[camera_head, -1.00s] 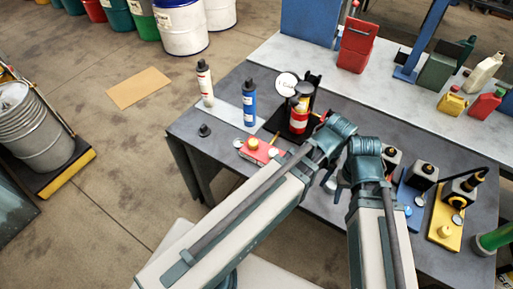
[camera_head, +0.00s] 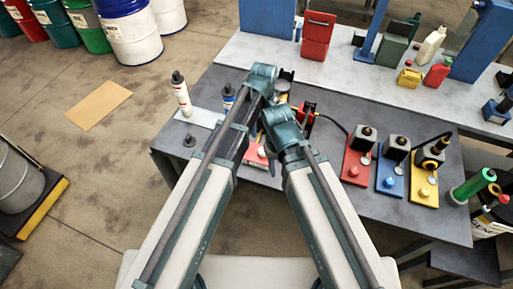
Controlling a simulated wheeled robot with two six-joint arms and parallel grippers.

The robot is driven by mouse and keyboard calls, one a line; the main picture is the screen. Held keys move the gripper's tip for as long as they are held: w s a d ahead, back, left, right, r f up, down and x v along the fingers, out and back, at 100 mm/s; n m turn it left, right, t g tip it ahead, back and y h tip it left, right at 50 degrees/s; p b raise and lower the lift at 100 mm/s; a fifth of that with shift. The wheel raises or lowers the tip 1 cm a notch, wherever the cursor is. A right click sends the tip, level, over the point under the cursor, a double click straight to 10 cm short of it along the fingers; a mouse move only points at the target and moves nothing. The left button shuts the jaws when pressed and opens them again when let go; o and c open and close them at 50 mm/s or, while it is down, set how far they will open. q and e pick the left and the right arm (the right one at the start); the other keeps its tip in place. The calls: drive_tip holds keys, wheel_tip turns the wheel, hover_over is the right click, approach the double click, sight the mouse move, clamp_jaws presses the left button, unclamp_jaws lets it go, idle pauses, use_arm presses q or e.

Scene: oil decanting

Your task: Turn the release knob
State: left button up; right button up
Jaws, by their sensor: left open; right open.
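A small red base (camera_head: 256,158) on the dark workbench (camera_head: 300,196) is mostly covered by my arms; its yellow knob does not show clearly. Right of the grippers, a red plate (camera_head: 353,179), a blue plate (camera_head: 388,184) and a yellow plate (camera_head: 424,198) each carry a black-capped container and a small knob. I cannot tell which knob is the release knob. My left gripper (camera_head: 270,92) is open over the back of the workbench. My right gripper (camera_head: 287,138) is open, lower and close beside it. Both wrists hide most of the fingers and whatever is under them.
A white bottle (camera_head: 182,94) and a partly hidden blue bottle (camera_head: 228,98) stand left of my arms. A black and red fitting (camera_head: 307,112) with a hose is just right of them. A red can (camera_head: 317,36) stands on the pale rear bench.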

use_arm(q)
wheel_tip(320, 180, down, 14)
drive_tip(key=b, duration=1.4)
drive_tip(key=shift+d, duration=0.15)
drive_tip(key=shift+r, duration=0.1)
clamp_jaws()
